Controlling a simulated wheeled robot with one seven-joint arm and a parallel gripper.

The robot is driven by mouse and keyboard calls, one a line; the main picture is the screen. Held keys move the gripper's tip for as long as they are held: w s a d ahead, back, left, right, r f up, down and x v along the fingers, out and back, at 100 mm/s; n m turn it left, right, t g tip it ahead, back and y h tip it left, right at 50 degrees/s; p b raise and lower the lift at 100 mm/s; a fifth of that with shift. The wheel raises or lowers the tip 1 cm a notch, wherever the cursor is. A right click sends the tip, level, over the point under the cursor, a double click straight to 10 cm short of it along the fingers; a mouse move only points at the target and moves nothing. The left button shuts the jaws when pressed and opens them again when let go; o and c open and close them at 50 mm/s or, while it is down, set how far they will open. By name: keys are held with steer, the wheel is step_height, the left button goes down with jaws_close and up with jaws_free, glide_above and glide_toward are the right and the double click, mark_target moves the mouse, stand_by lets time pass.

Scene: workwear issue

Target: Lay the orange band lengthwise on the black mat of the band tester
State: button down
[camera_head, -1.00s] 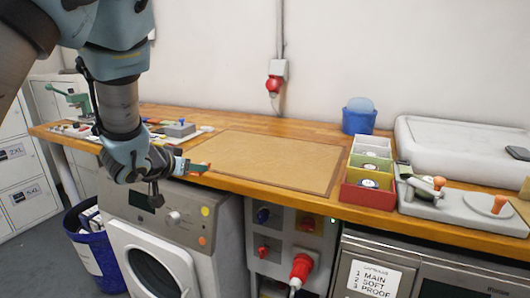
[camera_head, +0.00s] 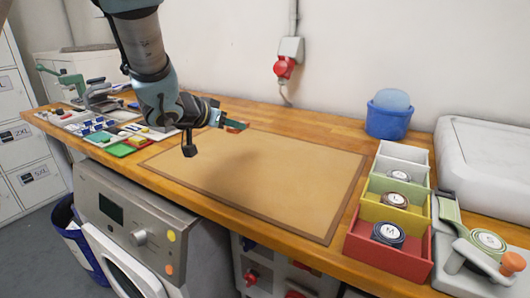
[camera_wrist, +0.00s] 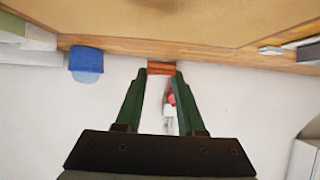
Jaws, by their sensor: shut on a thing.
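My gripper (camera_head: 238,125), with green fingers, is shut on the orange band (camera_wrist: 160,68). In the wrist view the band shows as a short orange-red piece across the two fingertips. In the head view the gripper hangs above the left back part of the tan board and hides most of the band. A grey device (camera_head: 468,268) with an orange knob, a green strip and a green disc marked S stands at the right edge of the bench. I cannot tell whether it is the band tester, and I make out no black mat.
The tan board (camera_head: 270,180) is clear. Open bins (camera_head: 400,215) in white, green, yellow and red hold several rolled bands right of it. A blue tub (camera_head: 388,120) stands behind. Several small coloured items and a green press (camera_head: 68,82) crowd the bench's left end.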

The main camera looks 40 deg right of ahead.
glide_above(236, 165)
step_height(236, 165, down, 5)
steer(key=shift+a+r, duration=0.1)
steer(key=shift+r, duration=0.05)
steer(key=shift+f, duration=2.6)
steer(key=shift+f, duration=0.1)
steer(key=c, duration=0.5)
jaws_free()
steer(key=v, duration=1.2)
steer(key=shift+a+b, duration=0.1)
steer(key=shift+b, duration=0.3)
